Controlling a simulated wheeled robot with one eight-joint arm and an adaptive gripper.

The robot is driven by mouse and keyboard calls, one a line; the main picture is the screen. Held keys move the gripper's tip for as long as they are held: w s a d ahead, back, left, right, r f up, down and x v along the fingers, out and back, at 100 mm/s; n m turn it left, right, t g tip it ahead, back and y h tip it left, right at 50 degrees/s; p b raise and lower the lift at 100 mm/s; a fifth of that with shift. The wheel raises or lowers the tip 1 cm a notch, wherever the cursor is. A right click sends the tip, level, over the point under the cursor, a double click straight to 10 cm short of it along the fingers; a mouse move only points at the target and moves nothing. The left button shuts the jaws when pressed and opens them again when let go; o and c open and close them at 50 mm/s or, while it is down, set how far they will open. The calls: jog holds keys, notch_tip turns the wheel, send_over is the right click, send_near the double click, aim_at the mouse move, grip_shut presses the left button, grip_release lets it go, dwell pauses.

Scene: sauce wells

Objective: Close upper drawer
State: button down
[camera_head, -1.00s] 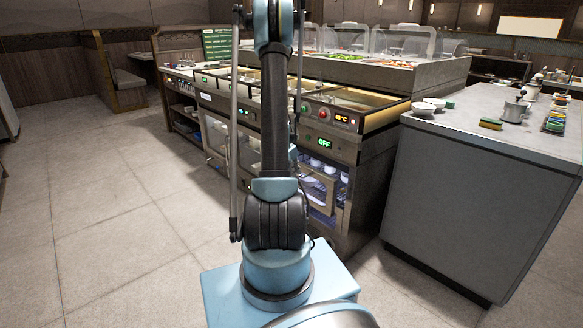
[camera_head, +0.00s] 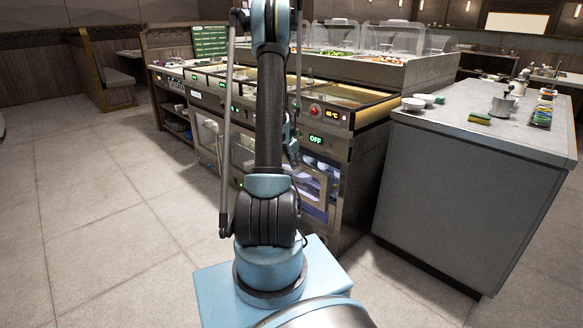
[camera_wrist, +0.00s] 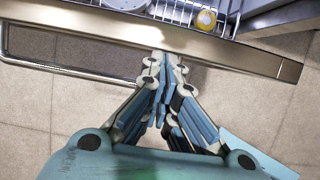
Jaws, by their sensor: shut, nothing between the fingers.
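My gripper (camera_wrist: 165,65) is shut and empty in the wrist view. Its fingertips are at the lower edge of a long metal front (camera_wrist: 215,45); I cannot tell if they touch it. A bar handle (camera_wrist: 75,70) sticks out from the left part of this front. Behind the front is a white wire rack (camera_wrist: 175,12) with pale dishes and a yellow-orange round thing (camera_wrist: 206,20), so the rack seems pulled out. In the head view the lit cabinet with a glass door (camera_head: 312,187) stands under the counter, partly behind my arm. My gripper's fingertips are hidden there.
The steel counter (camera_head: 335,118) has gold-rimmed wells on top and a control panel reading OFF. The tiled floor (camera_head: 100,220) to the left is clear.

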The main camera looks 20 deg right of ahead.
jog(key=d, duration=0.1)
jog(key=w+d, duration=0.1)
jog(key=d, duration=0.1)
jog(key=w+d, duration=0.1)
jog(key=d, duration=0.1)
jog(key=shift+d, duration=0.2)
jog(key=shift+a, duration=0.1)
jog(key=a, duration=0.1)
jog(key=s+a, duration=0.1)
jog(key=a, duration=0.2)
jog(key=shift+s+r, duration=0.15)
jog(key=shift+s, duration=0.1)
jog(key=v, duration=0.9)
jog(key=shift+r, duration=0.3)
